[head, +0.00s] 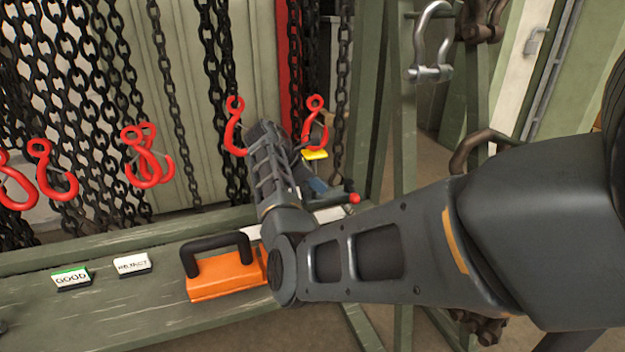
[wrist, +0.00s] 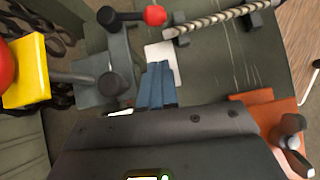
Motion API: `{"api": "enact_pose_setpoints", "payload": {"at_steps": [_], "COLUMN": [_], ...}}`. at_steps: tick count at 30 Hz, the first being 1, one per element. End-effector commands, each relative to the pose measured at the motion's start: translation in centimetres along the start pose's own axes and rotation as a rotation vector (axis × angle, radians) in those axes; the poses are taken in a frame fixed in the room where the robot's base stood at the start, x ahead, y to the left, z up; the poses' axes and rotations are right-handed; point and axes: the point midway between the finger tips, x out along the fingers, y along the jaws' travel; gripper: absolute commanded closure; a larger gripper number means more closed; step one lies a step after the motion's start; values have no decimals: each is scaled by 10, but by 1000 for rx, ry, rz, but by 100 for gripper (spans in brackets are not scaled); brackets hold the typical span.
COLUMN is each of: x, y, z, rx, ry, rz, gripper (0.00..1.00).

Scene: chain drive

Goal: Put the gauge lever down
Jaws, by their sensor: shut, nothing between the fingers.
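The gauge lever is a dark arm ending in a red knob (wrist: 155,15), at the top of the wrist view. It is joined to a grey gauge body (wrist: 118,50) on the bench. The red knob also shows in the head view (head: 354,198), to the right of my gripper. I cannot tell for certain whether the lever is up or down. My gripper (wrist: 158,68) has blue fingers pressed together with nothing between them. In the wrist view the fingertips are below the knob and apart from it. My arm hides much of the gauge in the head view.
A yellow block (wrist: 30,70) on a metal rod is left of my fingers in the wrist view. An orange block with a black handle (head: 228,277) stands near my wrist. Red hooks (head: 148,165) and chains hang behind. A GOOD label (head: 71,278) lies on the green bench (head: 140,318).

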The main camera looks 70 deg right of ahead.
Motion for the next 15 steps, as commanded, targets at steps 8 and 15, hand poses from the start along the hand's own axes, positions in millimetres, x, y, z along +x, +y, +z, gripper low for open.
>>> {"api": "enact_pose_setpoints", "payload": {"at_steps": [8, 15], "x": [54, 75], "y": [0, 0], "z": [2, 21], "rx": [1, 1], "ry": [0, 0], "rz": [-2, 0], "gripper": [100, 100]}}
